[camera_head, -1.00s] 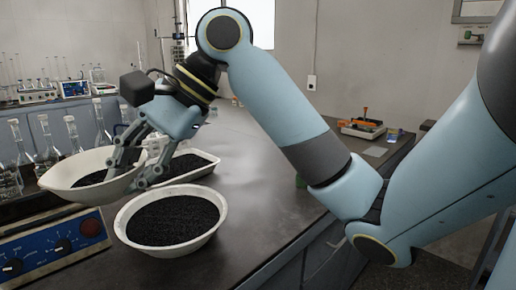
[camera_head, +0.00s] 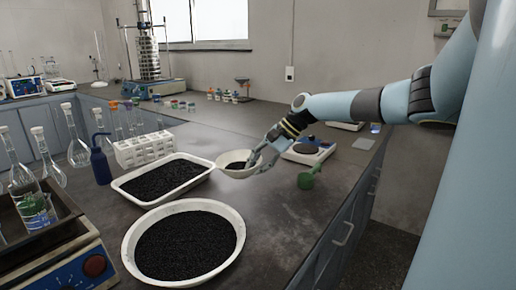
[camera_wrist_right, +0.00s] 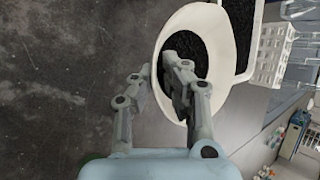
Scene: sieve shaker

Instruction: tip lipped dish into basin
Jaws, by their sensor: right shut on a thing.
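The lipped dish (camera_head: 236,174) is a small white bowl with some black grains inside. It is right of the tray's far end, and I cannot tell whether it touches the table. My right gripper (camera_head: 257,161) is shut on its right side. In the right wrist view, my right gripper (camera_wrist_right: 164,82) has its fingers on either side of the dish (camera_wrist_right: 206,17) wall, with black grains inside. The basin (camera_head: 132,264) is a wide round white bowl of black grains on the bench at the front, nearer than the dish and apart from it. My left gripper is not in view.
A white rectangular tray (camera_head: 146,202) of black grains lies beside the basin. A tube rack (camera_head: 143,152), a blue wash bottle (camera_head: 101,165) and flasks stand left. A balance (camera_head: 307,151) and green scoop (camera_head: 308,178) are right of the dish. Bench right of the basin is clear.

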